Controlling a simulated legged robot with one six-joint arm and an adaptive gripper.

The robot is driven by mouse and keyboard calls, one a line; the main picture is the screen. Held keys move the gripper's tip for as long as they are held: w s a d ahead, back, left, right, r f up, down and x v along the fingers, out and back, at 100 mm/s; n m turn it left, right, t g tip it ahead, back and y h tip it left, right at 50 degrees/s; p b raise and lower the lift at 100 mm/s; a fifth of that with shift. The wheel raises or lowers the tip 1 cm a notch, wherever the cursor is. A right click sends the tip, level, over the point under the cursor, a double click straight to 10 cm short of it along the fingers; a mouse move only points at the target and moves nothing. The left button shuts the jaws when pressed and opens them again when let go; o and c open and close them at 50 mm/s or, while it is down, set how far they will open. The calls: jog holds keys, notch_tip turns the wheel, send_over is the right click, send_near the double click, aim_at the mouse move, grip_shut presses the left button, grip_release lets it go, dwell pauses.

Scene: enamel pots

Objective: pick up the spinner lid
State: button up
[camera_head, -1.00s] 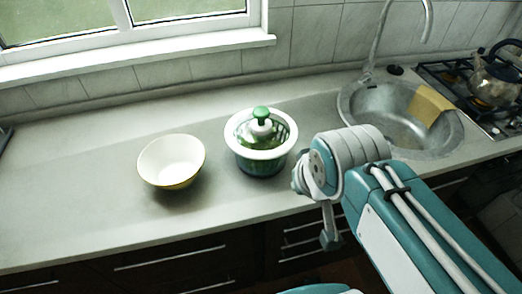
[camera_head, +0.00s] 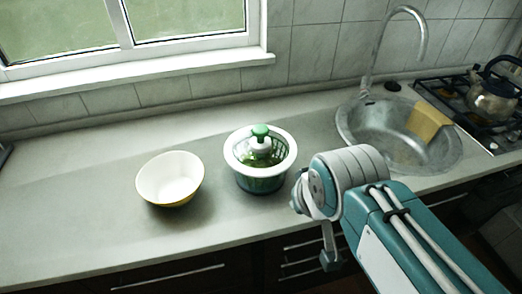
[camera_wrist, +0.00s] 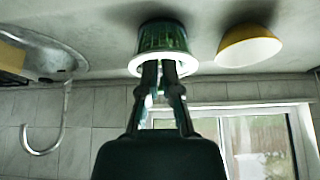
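The spinner lid (camera_head: 261,146) has a white rim, a see-through top and a green knob. It sits on the green salad spinner (camera_head: 262,181) on the counter. The wrist view is upside down; there the spinner body (camera_wrist: 163,36) is at top centre, with the white rim (camera_wrist: 189,67) below it. My gripper (camera_wrist: 160,66) has two dark fingers with a narrow gap between them. They overlap the rim in that view and partly hide the knob; nothing shows held. In the head view my wrist is right of the spinner and hides the fingers.
A white and yellow bowl (camera_head: 170,180) stands left of the spinner; it also shows in the wrist view (camera_wrist: 248,47). A sink (camera_head: 398,142) with a yellow cloth (camera_head: 427,121) and a stove with a kettle (camera_head: 491,100) lie right.

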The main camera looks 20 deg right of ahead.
jog(key=o, duration=0.5)
jog(key=shift+w+r, duration=0.25)
jog(key=o, duration=0.5)
jog(key=shift+w+r, duration=0.45)
jog(key=shift+w, duration=0.2)
jog(key=w+r+g, duration=0.1)
jog(key=w, duration=0.2)
jog(key=w+r+g, duration=0.1)
jog(key=w+r, duration=0.1)
jog(key=w, duration=0.2)
jog(key=w+r, duration=0.1)
jog(key=w, duration=0.3)
jog(key=shift+w+r+g, duration=0.15)
jog(key=shift+r+g, duration=0.25)
jog(key=g, duration=0.3)
send_near(260, 128)
jog(key=shift+s+f, duration=0.2)
jog(key=shift+s, duration=0.25)
jog(key=shift+w+f, duration=0.15)
notch_tip(260, 128, down, 5)
jog(key=shift+f, duration=0.1)
jog(key=shift+w+f, duration=0.15)
jog(key=shift+f, duration=1.2)
jog(key=shift+w+f, duration=0.1)
jog(key=shift+f, duration=1.25)
